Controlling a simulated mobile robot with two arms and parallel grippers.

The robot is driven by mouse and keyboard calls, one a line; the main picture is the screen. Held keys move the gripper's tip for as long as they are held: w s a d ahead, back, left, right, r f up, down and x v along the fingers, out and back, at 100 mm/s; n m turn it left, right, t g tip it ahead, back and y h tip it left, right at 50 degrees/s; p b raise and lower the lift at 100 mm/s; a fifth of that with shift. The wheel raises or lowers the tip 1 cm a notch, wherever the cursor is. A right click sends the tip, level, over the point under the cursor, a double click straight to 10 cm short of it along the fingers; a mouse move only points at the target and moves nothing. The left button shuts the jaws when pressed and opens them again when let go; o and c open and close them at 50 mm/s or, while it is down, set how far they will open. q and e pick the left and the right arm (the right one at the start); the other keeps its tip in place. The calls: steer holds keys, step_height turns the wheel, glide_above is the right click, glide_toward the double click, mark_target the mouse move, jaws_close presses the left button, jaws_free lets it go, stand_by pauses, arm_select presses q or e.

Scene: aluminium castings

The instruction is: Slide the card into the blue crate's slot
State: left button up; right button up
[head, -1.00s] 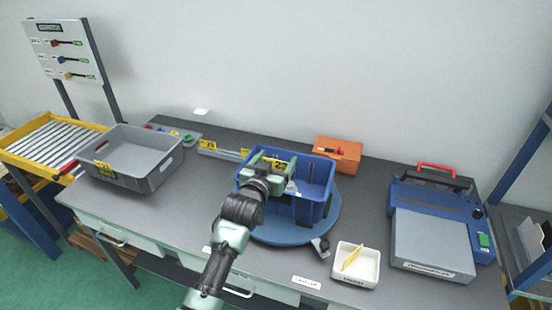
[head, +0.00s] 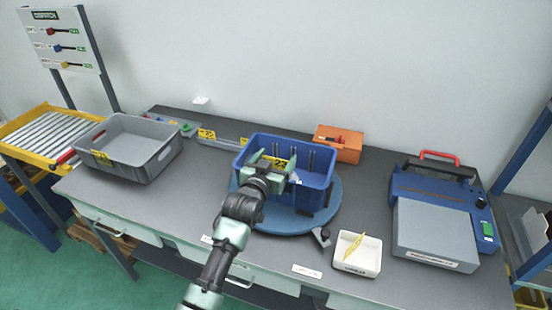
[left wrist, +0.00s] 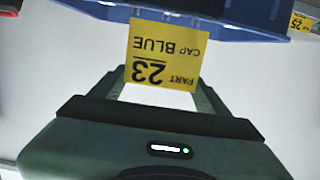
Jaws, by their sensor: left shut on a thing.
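My left gripper (head: 271,160) is shut on a yellow card (head: 281,164) at the near side of the blue crate (head: 320,200). In the left wrist view the card (left wrist: 165,52) stands between the fingers, its print "PART 23 CAP BLUE" upside down. The crate's blue wall (left wrist: 235,31) spans the top there, and the card's far edge overlaps it in the picture. I cannot tell whether they touch. The slot is not clearly visible; my gripper and arm hide part of the crate's front. My right gripper is not in view.
The crate stands on a round blue turntable (head: 330,218). A white tray (head: 370,268) with a yellow piece stands front right. A grey tote (head: 150,170) is left, an orange box (head: 347,149) behind, a blue-grey machine (head: 435,230) right. Bare tabletop lies between tote and turntable.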

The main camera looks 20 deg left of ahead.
arm_select(q)
steer(key=shift+p, duration=0.45)
stand_by(0.6)
stand_by(0.4)
steer(key=shift+f+b, duration=1.8)
steer(key=shift+f, duration=1.05)
steer(key=o, duration=1.4)
steer(key=shift+c, duration=0.2)
steer(key=s+r+b, duration=0.1)
steer(key=s, duration=0.6)
steer(key=shift+s+a+b, duration=0.15)
steer(key=shift+s+b, duration=0.2)
